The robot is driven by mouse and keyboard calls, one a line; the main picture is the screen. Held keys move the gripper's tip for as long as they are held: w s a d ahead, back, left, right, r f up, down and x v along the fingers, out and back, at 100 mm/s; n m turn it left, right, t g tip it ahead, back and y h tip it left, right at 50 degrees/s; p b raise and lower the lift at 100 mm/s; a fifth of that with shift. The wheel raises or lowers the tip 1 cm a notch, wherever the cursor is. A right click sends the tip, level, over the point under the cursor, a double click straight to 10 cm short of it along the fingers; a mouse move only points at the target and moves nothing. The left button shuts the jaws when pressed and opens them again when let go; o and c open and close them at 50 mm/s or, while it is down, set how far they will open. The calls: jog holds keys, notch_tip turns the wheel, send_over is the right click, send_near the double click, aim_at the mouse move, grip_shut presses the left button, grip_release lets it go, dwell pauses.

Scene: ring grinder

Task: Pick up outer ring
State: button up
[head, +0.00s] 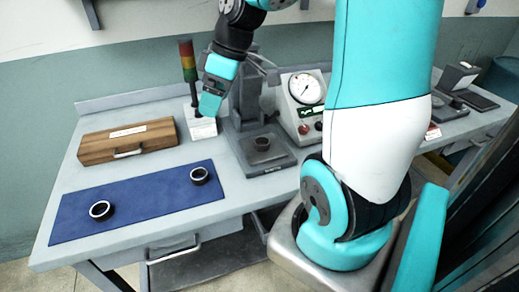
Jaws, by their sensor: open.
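Two dark rings with pale rims lie apart on the blue mat (140,203). The left ring (101,210) is near the mat's left front. The right ring (199,175) is near its right end. I cannot tell for sure which is the outer ring. Another dark, round, cup-like piece (262,143) sits on the grey base of the bench device. My gripper (211,104) hangs in the air behind the right ring, in front of the signal tower. It is open and appears empty; its fingertips are small and hard to make out.
A wooden case (127,140) with a handle lies behind the mat. A red, amber and green signal tower (188,62) and a gauge box (304,90) stand at the back of the grey bench (60,225). My arm hides part of the right side.

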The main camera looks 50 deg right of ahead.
jog(key=s+d+f+t+h+b, duration=0.1)
jog(key=s+d+f, duration=0.15)
jog(key=d, duration=0.75)
jog(key=s+d+f, duration=0.2)
jog(key=d+f, duration=0.1)
jog(key=d, duration=0.7)
jog(key=p, duration=0.2)
send_over(263, 139)
jog(key=s, duration=0.3)
jog(key=f, duration=0.7)
jog(key=a+f, duration=0.1)
jog(key=f, duration=0.3)
jog(key=shift+w+f, duration=0.1)
jog(key=shift+w, duration=0.1)
jog(key=shift+s+d+p+x, duration=0.15)
jog(key=shift+p+x, duration=0.25)
jog(key=shift+x, duration=1)
jog(key=shift+s+d+p+x, duration=0.1)
jog(key=shift+p+x, duration=0.3)
jog(key=shift+x, duration=1)
jog(key=shift+f, duration=0.15)
jog(key=c, duration=1.1)
jog(key=shift+c, duration=0.2)
